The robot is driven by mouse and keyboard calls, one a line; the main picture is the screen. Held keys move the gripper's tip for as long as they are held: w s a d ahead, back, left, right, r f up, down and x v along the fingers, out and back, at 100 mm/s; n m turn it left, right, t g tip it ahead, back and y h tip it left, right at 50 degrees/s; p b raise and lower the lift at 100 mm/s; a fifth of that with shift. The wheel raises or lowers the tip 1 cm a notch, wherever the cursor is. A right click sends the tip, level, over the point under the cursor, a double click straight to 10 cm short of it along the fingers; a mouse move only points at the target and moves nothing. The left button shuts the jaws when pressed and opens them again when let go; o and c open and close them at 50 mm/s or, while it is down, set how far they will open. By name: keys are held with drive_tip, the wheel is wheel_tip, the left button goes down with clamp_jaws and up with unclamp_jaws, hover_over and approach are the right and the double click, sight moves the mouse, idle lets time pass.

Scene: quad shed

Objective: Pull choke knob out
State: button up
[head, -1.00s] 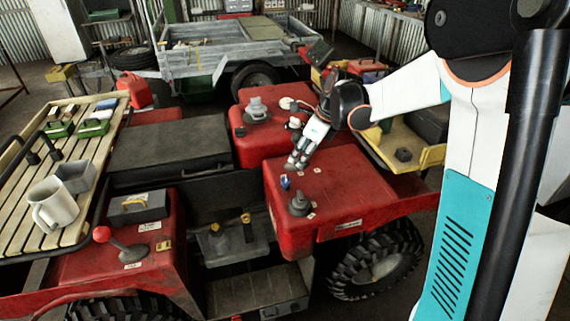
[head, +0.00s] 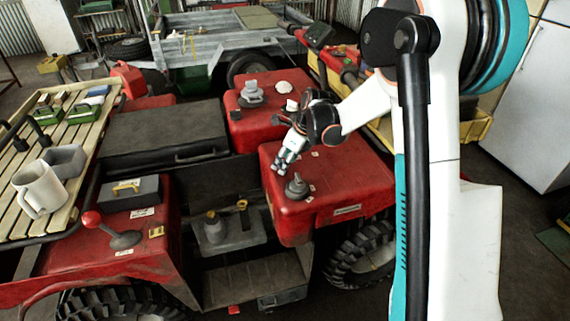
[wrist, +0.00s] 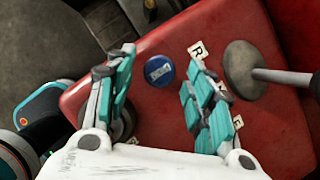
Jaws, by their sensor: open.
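A round blue knob (wrist: 160,71), with faint pale marking on its face, sits on the red bodywork in the wrist view. It lies between the fingertips of my gripper (wrist: 158,60), with a visible gap to each finger. My gripper is open and empty, its teal-padded fingers either side of the knob. In the head view my gripper (head: 279,166) hangs low over the right red body panel (head: 345,185), and its fingers hide the knob there. I cannot tell how far the fingertips are above the panel.
A grey lever on a round base (wrist: 245,70) stands close right of the right finger, near white letter labels (wrist: 198,50). A dark round part shows partly behind the left finger. In the head view, a black seat (head: 165,132) lies left and a grey fitting (head: 251,93) stands behind.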

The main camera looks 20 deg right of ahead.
drive_tip(key=shift+a+f, duration=0.1)
drive_tip(key=shift+f, duration=0.1)
clamp_jaws()
drive_tip(key=shift+w+r+p, duration=0.15)
drive_tip(key=shift+r+p, duration=0.65)
drive_tip(key=shift+r, duration=0.5)
unclamp_jaws()
drive_tip(key=v, duration=1.2)
